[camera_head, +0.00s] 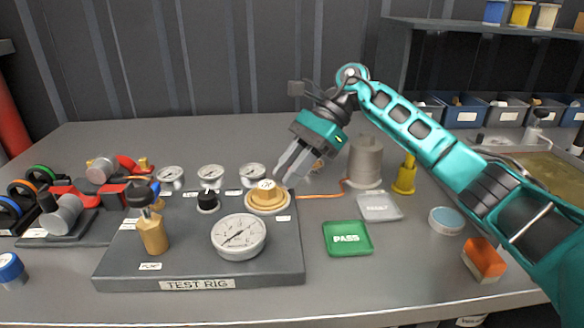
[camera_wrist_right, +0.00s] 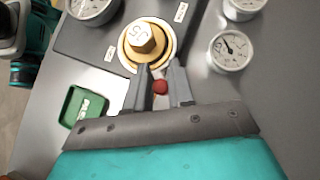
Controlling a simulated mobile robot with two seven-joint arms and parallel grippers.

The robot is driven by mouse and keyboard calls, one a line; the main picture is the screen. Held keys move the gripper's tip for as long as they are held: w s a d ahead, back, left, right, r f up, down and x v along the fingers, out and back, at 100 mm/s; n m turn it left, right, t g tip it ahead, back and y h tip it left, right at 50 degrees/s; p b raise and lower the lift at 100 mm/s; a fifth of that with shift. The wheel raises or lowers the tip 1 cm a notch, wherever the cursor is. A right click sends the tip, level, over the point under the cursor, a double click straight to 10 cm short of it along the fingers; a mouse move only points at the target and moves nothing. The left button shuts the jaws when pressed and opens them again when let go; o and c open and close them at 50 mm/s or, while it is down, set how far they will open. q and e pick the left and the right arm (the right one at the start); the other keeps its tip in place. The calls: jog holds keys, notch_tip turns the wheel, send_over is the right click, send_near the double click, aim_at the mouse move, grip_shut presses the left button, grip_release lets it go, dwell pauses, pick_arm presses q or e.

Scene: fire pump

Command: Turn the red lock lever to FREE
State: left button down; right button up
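A brass hex fitting marked with a white label (camera_head: 267,196) sits on the grey test rig base; it also shows in the right wrist view (camera_wrist_right: 143,40). A small red rounded end (camera_wrist_right: 160,87) shows between my right fingers in the wrist view and may be the lock lever. The rest of it is hidden, and I cannot make it out in the head view. My right gripper (camera_head: 282,177) points down beside the brass fitting, its fingers (camera_wrist_right: 159,68) parted. I cannot tell whether they touch the red end. My left gripper is not in view.
A green PASS tray (camera_head: 347,238) and a grey tray (camera_head: 379,207) lie to the right. Red-handled fittings (camera_head: 66,195) stand at left.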

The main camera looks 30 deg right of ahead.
jog(key=o, duration=0.3)
jog(key=p+v, duration=0.1)
jog(key=v, duration=1.2)
jog(key=shift+p, duration=0.3)
